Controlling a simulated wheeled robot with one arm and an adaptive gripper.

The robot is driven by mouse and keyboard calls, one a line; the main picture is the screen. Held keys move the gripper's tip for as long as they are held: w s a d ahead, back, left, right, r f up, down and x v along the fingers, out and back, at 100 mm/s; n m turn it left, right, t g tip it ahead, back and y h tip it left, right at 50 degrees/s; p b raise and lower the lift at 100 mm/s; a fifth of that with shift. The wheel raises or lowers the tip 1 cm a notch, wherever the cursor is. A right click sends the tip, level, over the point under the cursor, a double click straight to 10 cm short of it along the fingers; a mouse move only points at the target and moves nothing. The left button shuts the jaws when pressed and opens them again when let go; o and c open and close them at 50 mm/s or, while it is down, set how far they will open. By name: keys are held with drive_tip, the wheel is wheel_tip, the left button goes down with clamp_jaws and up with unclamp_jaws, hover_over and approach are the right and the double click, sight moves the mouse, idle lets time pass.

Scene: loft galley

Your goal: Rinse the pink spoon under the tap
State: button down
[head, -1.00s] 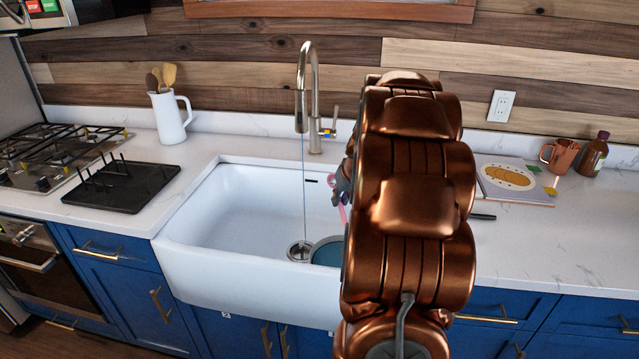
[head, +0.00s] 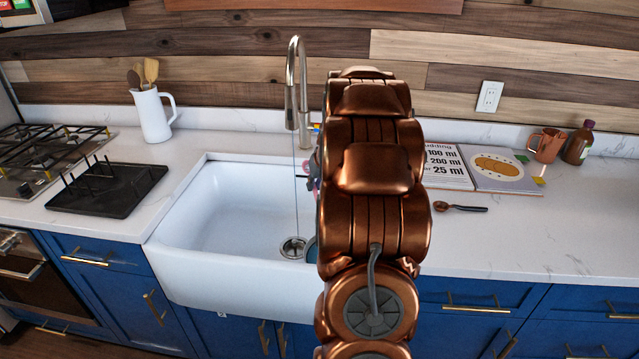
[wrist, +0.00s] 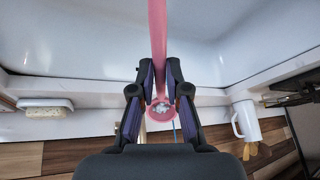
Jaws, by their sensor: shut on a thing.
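In the wrist view my gripper (wrist: 160,95) is shut on the pink spoon (wrist: 158,40). Its long pink shaft runs up the picture, and a round pink part with a pale speckled middle shows between the fingers. In the head view my arm hides most of my gripper (head: 313,172) and nearly all of the spoon. The tall metal tap (head: 291,85) runs a thin stream of water (head: 296,195) down to the sink drain (head: 293,247). My gripper is just right of the stream in the picture. I cannot tell whether water touches the spoon.
The white sink (head: 215,215) has a blue-toned round thing partly hidden behind my arm. A black rack (head: 108,190) and white pitcher (head: 153,115) stand left. Right are an open book (head: 490,170), dark spoon (head: 460,208), copper mug (head: 546,145) and brown bottle (head: 578,145). A sponge (wrist: 45,112) lies behind the sink.

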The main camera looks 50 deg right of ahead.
sight(308, 174)
drive_tip(key=shift+w+d+f+p, duration=0.2)
drive_tip(key=shift+w+p, duration=0.25)
drive_tip(key=shift+w, duration=0.3)
drive_tip(key=shift+w+d+f+p, duration=0.1)
drive_tip(key=shift+w+d+p, duration=0.1)
drive_tip(key=shift+w+p, duration=0.45)
drive_tip(key=shift+w+d+f+p, duration=0.1)
drive_tip(key=shift+w+d+p, duration=0.15)
drive_tip(key=shift+w, duration=0.65)
drive_tip(key=shift+w+d+f, duration=0.2)
drive_tip(key=shift+w, duration=0.45)
drive_tip(key=shift+w+d+f, duration=0.15)
drive_tip(key=shift+w, duration=0.55)
drive_tip(key=shift+w+d+f, duration=0.2)
drive_tip(key=shift+w, duration=0.45)
drive_tip(key=shift+s+d, duration=0.1)
drive_tip(key=shift+d, duration=0.25)
drive_tip(key=shift+d, duration=0.2)
drive_tip(key=shift+s, duration=0.15)
